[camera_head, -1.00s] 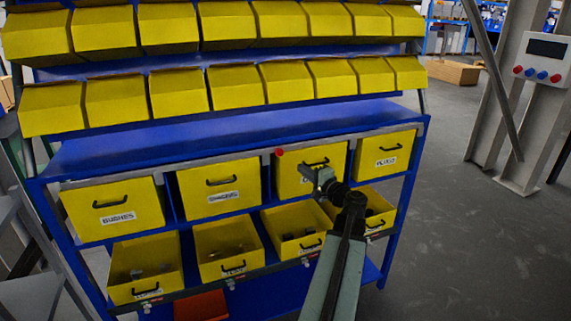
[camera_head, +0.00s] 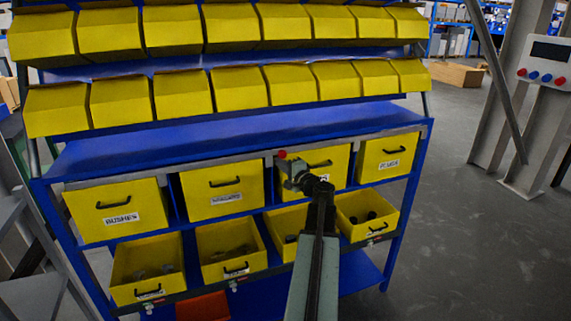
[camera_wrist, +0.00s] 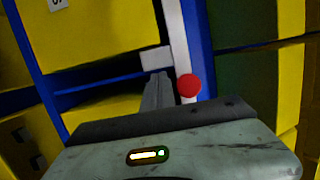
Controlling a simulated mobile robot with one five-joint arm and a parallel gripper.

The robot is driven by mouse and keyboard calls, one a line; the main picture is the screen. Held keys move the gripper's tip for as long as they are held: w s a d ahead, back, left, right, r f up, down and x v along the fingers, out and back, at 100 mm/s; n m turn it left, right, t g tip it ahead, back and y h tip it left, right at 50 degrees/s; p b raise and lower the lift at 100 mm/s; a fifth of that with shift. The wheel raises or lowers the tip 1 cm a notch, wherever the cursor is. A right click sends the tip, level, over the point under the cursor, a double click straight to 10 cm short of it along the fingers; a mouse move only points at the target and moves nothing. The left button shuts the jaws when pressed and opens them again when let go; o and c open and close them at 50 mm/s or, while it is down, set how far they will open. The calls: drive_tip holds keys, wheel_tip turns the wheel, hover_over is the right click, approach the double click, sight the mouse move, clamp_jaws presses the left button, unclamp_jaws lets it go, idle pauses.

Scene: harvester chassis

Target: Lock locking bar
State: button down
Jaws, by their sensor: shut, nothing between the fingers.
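A pale grey bar, which looks like the locking bar (camera_head: 150,174), runs along the rack front above the upper row of yellow drawers. A red knob (camera_head: 282,154) sits on it right of the middle. In the wrist view the red knob (camera_wrist: 189,86) stands just right of the fingertips, with the pale bar (camera_wrist: 174,30) behind it. My gripper (camera_head: 291,170) is just below the knob in the head view. Its fingers (camera_wrist: 158,88) are shut and hold nothing. I cannot tell whether they touch the knob.
Closed upper drawers, one labelled BUSHES (camera_head: 103,211), sit under the blue shelf (camera_head: 230,140). Lower drawers (camera_head: 147,268) are open-topped and hold small parts. A red bin (camera_head: 203,307) is low down. Free grey floor (camera_head: 455,220) lies to the right.

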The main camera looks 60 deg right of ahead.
drive_tip(key=w+a, duration=0.1)
drive_tip(key=a, duration=0.1)
drive_tip(key=w+a, duration=0.2)
drive_tip(key=shift+a, duration=0.1)
idle(0.4)
drive_tip(key=shift+s+d, duration=0.1)
drive_tip(key=shift+d, duration=0.25)
approach(266, 163)
drive_tip(key=s, duration=0.1)
drive_tip(key=s+d, duration=0.1)
drive_tip(key=s, duration=0.1)
drive_tip(key=s+d, duration=0.1)
drive_tip(key=shift+s, duration=0.2)
